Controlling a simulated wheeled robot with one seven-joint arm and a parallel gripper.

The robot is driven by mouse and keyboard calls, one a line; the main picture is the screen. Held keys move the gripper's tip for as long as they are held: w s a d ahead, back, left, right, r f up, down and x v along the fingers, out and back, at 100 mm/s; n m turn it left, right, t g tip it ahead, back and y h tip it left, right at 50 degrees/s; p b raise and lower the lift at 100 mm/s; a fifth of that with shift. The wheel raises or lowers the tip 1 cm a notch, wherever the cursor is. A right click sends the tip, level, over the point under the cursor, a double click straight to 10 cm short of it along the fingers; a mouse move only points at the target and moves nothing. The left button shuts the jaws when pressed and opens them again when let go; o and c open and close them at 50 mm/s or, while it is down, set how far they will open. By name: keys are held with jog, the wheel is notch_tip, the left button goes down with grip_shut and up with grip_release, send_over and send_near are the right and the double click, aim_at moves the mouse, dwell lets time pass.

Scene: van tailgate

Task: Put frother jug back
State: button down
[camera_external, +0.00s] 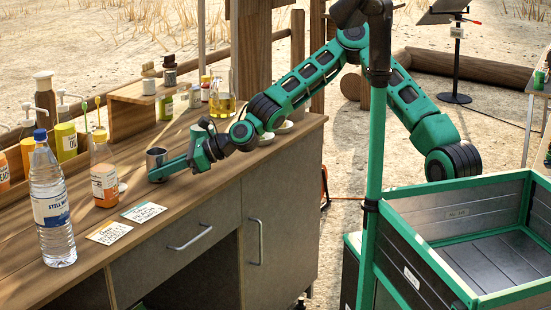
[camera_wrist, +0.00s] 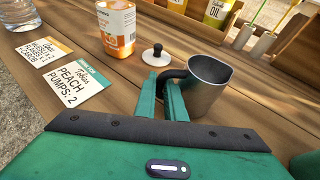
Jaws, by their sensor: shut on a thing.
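The frother jug (camera_external: 156,158) is a small open metal jug with a dark handle, upright at the counter's worktop. In the wrist view the jug (camera_wrist: 208,92) is just right of my fingertips, its inside looking empty. My gripper (camera_external: 162,175) reaches in low from the right. In the wrist view my gripper (camera_wrist: 165,92) is shut on the jug's dark handle. I cannot tell whether the jug's base touches the wood.
A pale lid with a black knob (camera_wrist: 156,56), an orange-labelled bottle (camera_external: 104,178), a water bottle (camera_external: 50,205) and two cards (camera_external: 144,212) (camera_external: 109,232) are on the wooden counter (camera_external: 85,265) nearby. A raised wooden shelf (camera_external: 130,93) with small jars stands behind. Pump bottles line the back left.

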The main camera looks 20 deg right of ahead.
jog(key=c, duration=1.8)
grip_release()
jog(key=shift+f, duration=0.1)
jog(key=shift+c, duration=0.2)
jog(key=shift+d+r, duration=0.15)
jog(key=shift+r, duration=0.05)
jog(key=v, duration=1.1)
jog(key=shift+s+d+r, duration=0.1)
jog(key=shift+s+d, duration=0.05)
jog(key=shift+d, duration=0.15)
